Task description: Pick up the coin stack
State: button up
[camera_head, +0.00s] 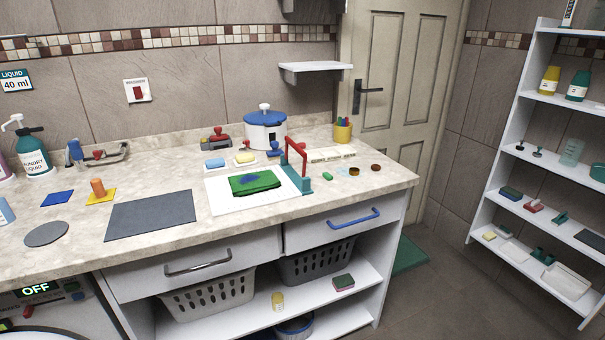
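A small round copper-brown piece (376,167), which looks like the coin stack, lies on the worktop (330,197) near its right end. It is too small to tell how many coins it holds. My gripper is not in view.
A green piece (327,176), a red and teal stand (304,185), a yellow pen cup (342,133) and a light rack (331,155) are nearby. The worktop right of the copper piece is clear to the edge. A wall shelf (315,69) hangs above.

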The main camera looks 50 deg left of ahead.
aim_at(353, 171)
jog(key=u, duration=1.65)
